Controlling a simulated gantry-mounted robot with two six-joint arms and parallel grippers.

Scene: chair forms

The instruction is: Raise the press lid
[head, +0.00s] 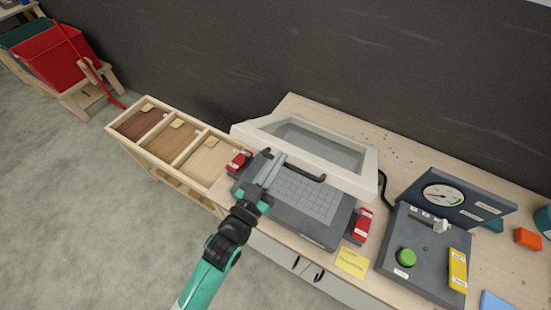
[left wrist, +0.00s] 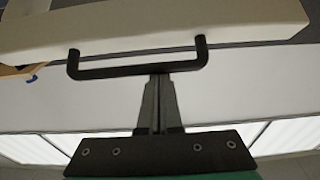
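The press has a dark grey base with a pale grid bed (head: 305,195) and a cream-framed lid (head: 365,180) with a grey window. The lid stands tilted up and back from the base. Its dark bar handle (head: 314,177) runs along the front edge and fills the upper middle of the left wrist view (left wrist: 110,73). My left gripper (head: 278,158) reaches over the bed to the handle. Its fingers are together, with their tips at the bar's middle (left wrist: 160,78); the very tips are hidden behind the bar. My right gripper is not in view.
Red clamps (head: 363,224) flank the base. A control box with a gauge (head: 444,195) and green button (head: 407,257) stands to the right. A wooden rack of panels (head: 172,140) is on the left. A yellow note (head: 352,262) lies at the bench's front; a dark wall rises behind.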

